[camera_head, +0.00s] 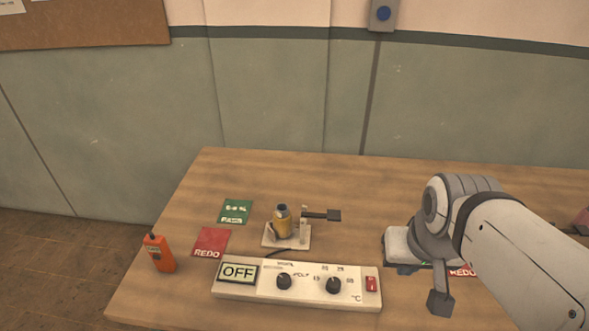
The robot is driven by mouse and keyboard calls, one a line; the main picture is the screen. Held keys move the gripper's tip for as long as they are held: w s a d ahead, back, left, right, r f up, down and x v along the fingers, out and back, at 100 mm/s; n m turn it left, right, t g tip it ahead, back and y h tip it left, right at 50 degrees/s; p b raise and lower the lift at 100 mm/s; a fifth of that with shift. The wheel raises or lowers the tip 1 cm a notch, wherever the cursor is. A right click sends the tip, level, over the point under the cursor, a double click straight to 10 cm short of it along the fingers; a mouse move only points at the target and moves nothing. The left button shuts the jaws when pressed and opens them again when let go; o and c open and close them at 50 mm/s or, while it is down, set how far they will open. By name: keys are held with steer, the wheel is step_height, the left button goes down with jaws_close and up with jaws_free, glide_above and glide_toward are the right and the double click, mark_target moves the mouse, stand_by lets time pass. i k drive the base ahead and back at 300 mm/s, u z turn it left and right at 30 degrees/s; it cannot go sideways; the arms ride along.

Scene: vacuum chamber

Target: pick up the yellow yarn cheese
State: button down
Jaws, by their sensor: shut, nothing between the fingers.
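A dark flat paddle on an arm sticks out to the right of the stand. My gripper (440,301) is at the right, over the table's front part, with its dark tip pointing down. It is shut and empty, well to the right of the yarn cheese and apart from it.
A control box (310,288) with an OFF display and knobs lies in front of the stand. Green (236,211) and red REDO (211,242) cards and an orange device (159,253) are at the left. The table (300,175) is clear behind the stand.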

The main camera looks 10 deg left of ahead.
mark_target(282, 216)
steer(key=k, duration=1.3)
steer(key=u, duration=0.65)
steer(key=i, duration=1.6)
steer(key=z, duration=0.3)
